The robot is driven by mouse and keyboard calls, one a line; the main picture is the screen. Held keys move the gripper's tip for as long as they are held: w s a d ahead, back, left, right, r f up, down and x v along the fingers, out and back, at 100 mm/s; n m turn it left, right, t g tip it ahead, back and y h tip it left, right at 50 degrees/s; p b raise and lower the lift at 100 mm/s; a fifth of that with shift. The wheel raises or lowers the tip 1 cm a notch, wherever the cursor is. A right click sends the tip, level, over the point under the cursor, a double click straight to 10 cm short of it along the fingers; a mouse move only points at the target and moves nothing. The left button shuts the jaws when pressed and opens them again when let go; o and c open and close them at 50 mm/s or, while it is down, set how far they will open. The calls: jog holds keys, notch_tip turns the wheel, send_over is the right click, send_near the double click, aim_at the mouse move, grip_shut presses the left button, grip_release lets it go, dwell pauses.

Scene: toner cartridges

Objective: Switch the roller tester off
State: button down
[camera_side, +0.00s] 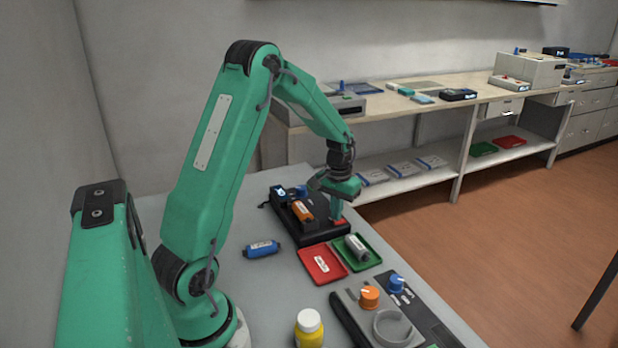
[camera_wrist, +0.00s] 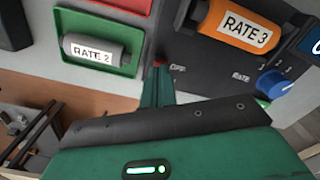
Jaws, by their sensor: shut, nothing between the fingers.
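The black roller tester (camera_side: 318,234) stands on the grey table, with an orange cartridge (camera_side: 302,211) lying in it. In the wrist view this cartridge (camera_wrist: 240,25) reads "RATE 3". A blue knob (camera_wrist: 275,86) marked RATE is on the panel, and a small display (camera_side: 281,191) on the tester is lit. A red button (camera_wrist: 159,63) sits beside the word OFF. My gripper (camera_side: 337,219) is shut and empty, pointing down over the tester's right end. In the wrist view its fingertips (camera_wrist: 158,72) are right at the red button and partly hide it. I cannot tell whether they touch it.
A green tray (camera_side: 371,262) holds a grey cartridge (camera_side: 356,247) labelled RATE 2. A red tray (camera_side: 338,275) lies beside it. A blue cartridge (camera_side: 261,249) lies on the table left. A device with an orange knob (camera_side: 369,295) and a yellow bottle (camera_side: 310,334) stand in front.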

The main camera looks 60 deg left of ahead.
jog(key=shift+f, duration=0.45)
dwell(0.5)
jog(key=shift+r, duration=3.5)
jog(key=shift+r, duration=0.1)
jog(key=s+d+r+m+t, duration=0.1)
jog(key=s+d+r+m, duration=0.15)
jog(key=d+r, duration=0.35)
jog(key=s+d+r+m+t, duration=0.1)
jog(key=s+d+r+t, duration=0.1)
jog(key=s+d+r, duration=0.4)
jog(key=s+d+r+m+t, duration=0.1)
jog(key=s+d+m+t, duration=0.1)
jog(key=s+d, duration=0.7)
jog(key=shift+t, duration=0.3)
